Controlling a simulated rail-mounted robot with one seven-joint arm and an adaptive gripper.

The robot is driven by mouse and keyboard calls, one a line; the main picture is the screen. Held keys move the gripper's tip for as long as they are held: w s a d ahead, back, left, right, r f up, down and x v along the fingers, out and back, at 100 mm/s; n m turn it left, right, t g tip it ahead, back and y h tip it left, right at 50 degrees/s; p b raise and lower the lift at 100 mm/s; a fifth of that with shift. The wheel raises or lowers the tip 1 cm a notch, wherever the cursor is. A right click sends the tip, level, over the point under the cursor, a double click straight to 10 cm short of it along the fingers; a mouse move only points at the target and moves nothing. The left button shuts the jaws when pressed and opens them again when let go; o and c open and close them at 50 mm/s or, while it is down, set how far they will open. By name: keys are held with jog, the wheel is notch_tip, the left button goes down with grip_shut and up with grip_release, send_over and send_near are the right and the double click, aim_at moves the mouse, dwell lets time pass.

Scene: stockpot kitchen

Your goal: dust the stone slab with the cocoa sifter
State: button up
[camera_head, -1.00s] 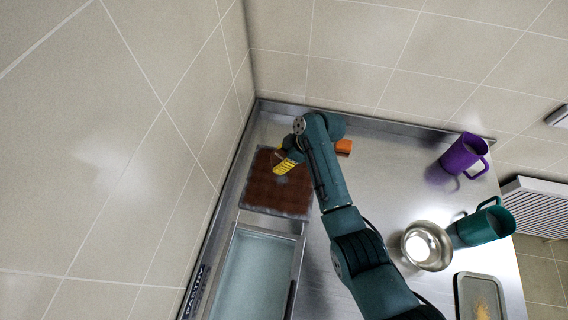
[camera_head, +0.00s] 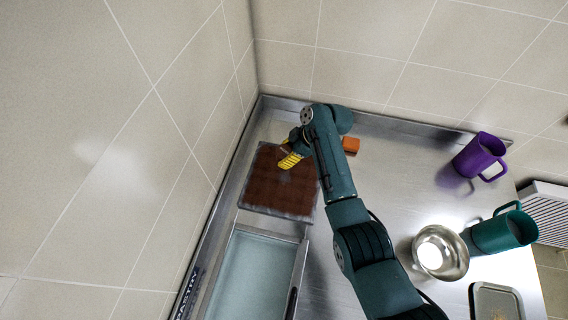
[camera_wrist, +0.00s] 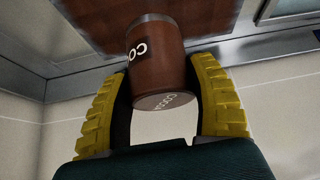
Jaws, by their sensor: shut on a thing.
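The stone slab (camera_head: 268,195) lies at the back left of the steel counter, its top mostly covered in brown with a greyish edge showing. My gripper (camera_head: 287,160) is over the slab's upper right part, its yellow fingers partly hidden by my arm. In the wrist view my gripper (camera_wrist: 165,95) is shut on the brown cocoa sifter (camera_wrist: 158,65), which is labelled "COCOA" on its side and end. The sifter is held above the slab (camera_wrist: 90,25), tilted in the picture. In the head view the sifter is hidden behind my gripper and arm.
A recessed basin (camera_head: 252,275) lies in front of the slab. An orange block (camera_head: 351,145) sits right of my arm. A purple mug (camera_head: 478,157), a teal mug (camera_head: 500,232), a metal bowl (camera_head: 439,252) and a tray (camera_head: 496,303) stand at the right. Walls close off the left and back.

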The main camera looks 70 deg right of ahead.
jog(key=shift+d, duration=0.25)
